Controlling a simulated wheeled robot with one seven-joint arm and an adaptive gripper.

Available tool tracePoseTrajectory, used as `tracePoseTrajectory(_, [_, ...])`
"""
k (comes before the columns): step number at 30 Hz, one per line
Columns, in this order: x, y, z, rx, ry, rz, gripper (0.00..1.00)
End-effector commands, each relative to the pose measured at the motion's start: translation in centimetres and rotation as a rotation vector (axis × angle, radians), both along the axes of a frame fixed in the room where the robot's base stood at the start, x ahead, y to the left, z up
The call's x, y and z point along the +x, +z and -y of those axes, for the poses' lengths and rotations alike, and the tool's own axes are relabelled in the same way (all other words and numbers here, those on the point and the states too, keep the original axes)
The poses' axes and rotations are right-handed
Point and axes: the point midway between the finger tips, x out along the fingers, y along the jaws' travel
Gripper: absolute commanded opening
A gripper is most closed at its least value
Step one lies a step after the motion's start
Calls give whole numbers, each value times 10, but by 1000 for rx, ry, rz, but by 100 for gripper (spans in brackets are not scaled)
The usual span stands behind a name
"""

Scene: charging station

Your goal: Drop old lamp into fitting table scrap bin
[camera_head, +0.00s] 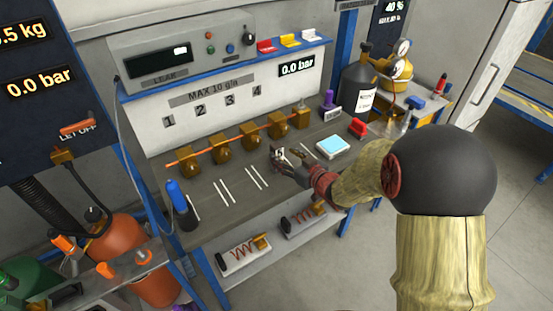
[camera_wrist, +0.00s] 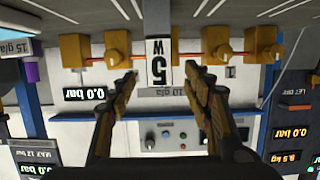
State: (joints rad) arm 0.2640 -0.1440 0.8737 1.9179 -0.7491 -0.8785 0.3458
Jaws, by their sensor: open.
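My gripper (camera_head: 287,160) is over the grey workbench (camera_head: 215,213), in front of the row of brass valves, in the head view. In the wrist view its two dark fingers (camera_wrist: 160,84) stand apart. A white plate (camera_wrist: 159,63) marked with a 5 and a letter shows in the gap between the fingertips. I cannot tell whether it touches them. A small white piece (camera_head: 278,152) shows at the fingertips in the head view, partly hidden by the gripper. I cannot make out a lamp or a scrap bin for certain in either view.
Brass valves (camera_head: 249,133) line the back of the bench. White strips (camera_head: 224,191) lie on its top. A blue-topped bottle (camera_head: 179,203) stands at the left end, a pale blue-topped device (camera_head: 332,147) at the right. Trays with red coils (camera_head: 243,254) sit on the lower shelf.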

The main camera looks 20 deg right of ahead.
Motion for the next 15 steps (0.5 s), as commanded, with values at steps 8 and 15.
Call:
tracePoseTrajectory(8, [29, -17, -9, -1, 0, 0, 50])
tracePoseTrajectory(15, [52, -23, -16, -2, -3, 0, 50])
